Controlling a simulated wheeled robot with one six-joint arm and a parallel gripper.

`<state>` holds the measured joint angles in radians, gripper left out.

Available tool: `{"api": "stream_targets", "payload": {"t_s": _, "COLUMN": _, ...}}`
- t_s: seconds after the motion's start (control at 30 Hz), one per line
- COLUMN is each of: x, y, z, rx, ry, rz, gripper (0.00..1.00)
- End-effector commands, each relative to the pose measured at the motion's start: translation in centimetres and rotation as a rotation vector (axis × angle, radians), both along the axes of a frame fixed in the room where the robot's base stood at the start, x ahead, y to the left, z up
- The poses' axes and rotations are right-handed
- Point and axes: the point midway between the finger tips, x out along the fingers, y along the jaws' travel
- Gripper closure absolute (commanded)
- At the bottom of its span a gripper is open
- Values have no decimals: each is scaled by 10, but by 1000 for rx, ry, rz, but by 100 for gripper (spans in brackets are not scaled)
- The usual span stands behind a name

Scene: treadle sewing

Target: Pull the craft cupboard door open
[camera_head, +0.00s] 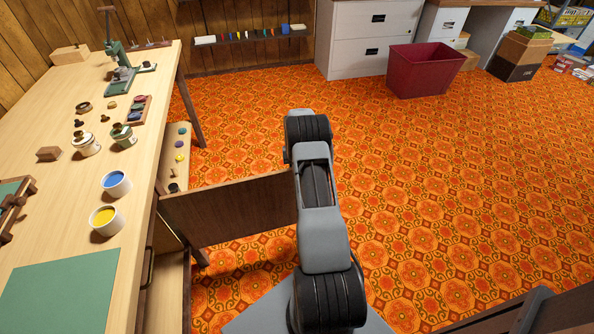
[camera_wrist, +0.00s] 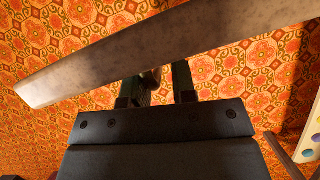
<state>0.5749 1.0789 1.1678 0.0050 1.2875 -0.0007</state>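The craft cupboard door (camera_head: 235,207) is a brown wooden panel standing out from the workbench over the carpet, swung open. Its far end goes behind my arm in the head view. In the wrist view the door (camera_wrist: 110,62) crosses as a grey-brown band above my gripper (camera_wrist: 158,82). The dark fingers stand apart, with their tips hidden behind the door's edge. A small brownish piece, perhaps the door's handle (camera_wrist: 152,76), shows between them near the left finger. Carpet shows in the rest of the gap. The head view hides my gripper behind my arm.
The workbench (camera_head: 60,160) along the left carries cups, pots and a press. A shelf with coloured discs (camera_head: 178,150) is beneath it. A red bin (camera_head: 424,70) and grey filing cabinet (camera_head: 368,40) stand at the back.

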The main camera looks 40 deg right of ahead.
Motion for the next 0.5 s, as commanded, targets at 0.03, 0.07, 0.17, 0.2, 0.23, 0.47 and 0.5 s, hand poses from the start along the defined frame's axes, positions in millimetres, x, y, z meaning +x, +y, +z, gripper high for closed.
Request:
{"api": "stream_targets", "payload": {"t_s": 0.03, "x": 0, "y": 0, "z": 0, "rx": 2, "ry": 1, "rz": -2, "gripper": 79}}
{"api": "stream_targets", "payload": {"t_s": 0.07, "x": -1, "y": 0, "z": 0, "rx": 2, "ry": 1, "rz": -3, "gripper": 79}}
{"api": "stream_targets", "payload": {"t_s": 0.17, "x": -1, "y": -2, "z": -1, "rx": 2, "ry": 1, "rz": -4, "gripper": 79}}
{"api": "stream_targets", "payload": {"t_s": 0.2, "x": -2, "y": -2, "z": 0, "rx": 1, "ry": 2, "rz": -4, "gripper": 79}}
{"api": "stream_targets", "payload": {"t_s": 0.23, "x": -2, "y": -2, "z": 0, "rx": 1, "ry": 1, "rz": -4, "gripper": 79}}
{"api": "stream_targets", "payload": {"t_s": 0.47, "x": -1, "y": -3, "z": 2, "rx": 0, "ry": 0, "rz": -4, "gripper": 79}}
{"api": "stream_targets", "payload": {"t_s": 0.5, "x": 0, "y": -4, "z": 4, "rx": 0, "ry": 0, "rz": -3, "gripper": 79}}
